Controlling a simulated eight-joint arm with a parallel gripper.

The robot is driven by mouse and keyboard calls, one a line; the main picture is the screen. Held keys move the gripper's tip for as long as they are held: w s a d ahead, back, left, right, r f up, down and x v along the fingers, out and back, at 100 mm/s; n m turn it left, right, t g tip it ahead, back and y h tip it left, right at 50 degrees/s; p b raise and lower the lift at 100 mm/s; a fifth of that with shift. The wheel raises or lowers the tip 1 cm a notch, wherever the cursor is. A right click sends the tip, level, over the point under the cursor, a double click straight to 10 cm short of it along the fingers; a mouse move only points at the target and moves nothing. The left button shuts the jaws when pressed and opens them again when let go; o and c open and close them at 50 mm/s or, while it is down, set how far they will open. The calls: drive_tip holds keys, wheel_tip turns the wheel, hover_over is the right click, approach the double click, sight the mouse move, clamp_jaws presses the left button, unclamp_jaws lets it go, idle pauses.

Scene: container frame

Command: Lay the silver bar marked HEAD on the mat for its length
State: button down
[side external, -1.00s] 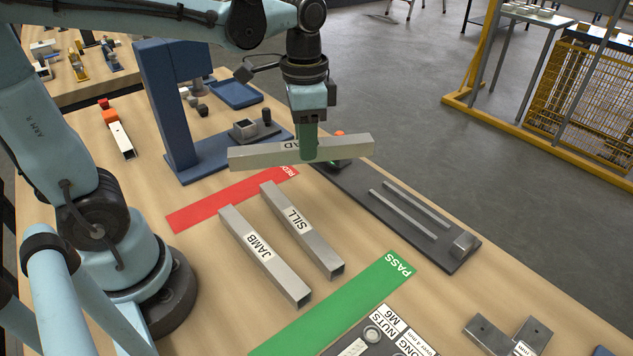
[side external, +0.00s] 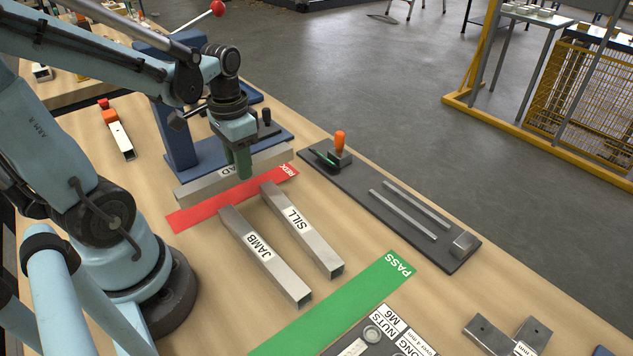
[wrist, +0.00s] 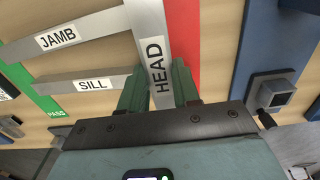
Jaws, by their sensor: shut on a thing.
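My gripper (side external: 243,172) is shut on the silver HEAD bar (side external: 205,187) near its middle and holds it roughly level. In the side view the bar lies along the far edge of the red mat (side external: 195,216), roughly parallel to it; I cannot tell whether it touches anything below. In the wrist view the HEAD bar (wrist: 151,30) runs between my gripper's fingers (wrist: 159,88) and covers part of the red mat (wrist: 184,40). The green PASS mat (side external: 335,304) is bare. Part of the HEAD label is hidden by my gripper in the side view.
Silver bars marked JAMB (side external: 280,272) and SILL (side external: 318,248) lie side by side between the mats. A blue stand (side external: 176,120) rises close behind the held bar. A dark fixture (side external: 375,215) with rails and an orange-handled clamp (side external: 340,145) lies to the right.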

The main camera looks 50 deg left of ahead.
drive_tip(key=a+f, duration=0.2)
drive_tip(key=a, duration=0.1)
drive_tip(key=shift+a, duration=0.25)
drive_tip(key=shift+f, duration=2.1)
drive_tip(key=shift+f, duration=0.1)
drive_tip(key=c, duration=0.8)
unclamp_jaws()
wheel_tip(320, 180, up, 12)
drive_tip(key=w+d+t, duration=0.2)
drive_tip(key=d+t, duration=0.1)
drive_tip(key=d, duration=0.3)
drive_tip(key=w+d+t, duration=0.3)
drive_tip(key=d+t, duration=0.1)
drive_tip(key=d, duration=0.3)
drive_tip(key=shift+d+r, duration=0.3)
